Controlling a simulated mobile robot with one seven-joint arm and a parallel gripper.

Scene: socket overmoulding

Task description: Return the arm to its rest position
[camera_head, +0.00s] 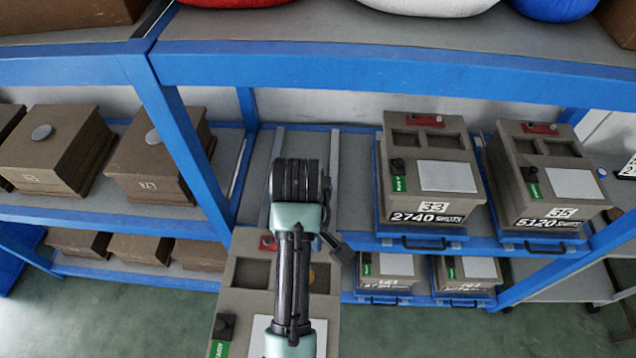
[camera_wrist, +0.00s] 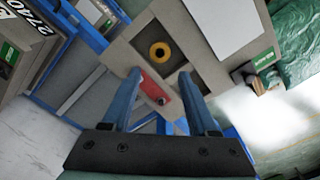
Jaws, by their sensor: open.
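My gripper (camera_wrist: 158,76) is open in the wrist view. Its two blue fingers stand apart with nothing held between them. Beyond the fingers is the top of a grey-brown mould box (camera_wrist: 125,55), with a yellow ring (camera_wrist: 159,51) in a recess, a red part (camera_wrist: 155,92) and a white label. In the head view my arm (camera_head: 292,240) reaches up the middle, over the same kind of box (camera_head: 245,300). The arm covers much of that box, and I cannot make out the fingers there.
A blue-framed shelf (camera_head: 350,75) spans the scene. Boxes marked 33 (camera_head: 430,175) and 35 (camera_head: 545,180) stand on its middle level at right, with others below. Brown boxes (camera_head: 60,150) fill the left. Green floor (camera_head: 110,315) is open at lower left.

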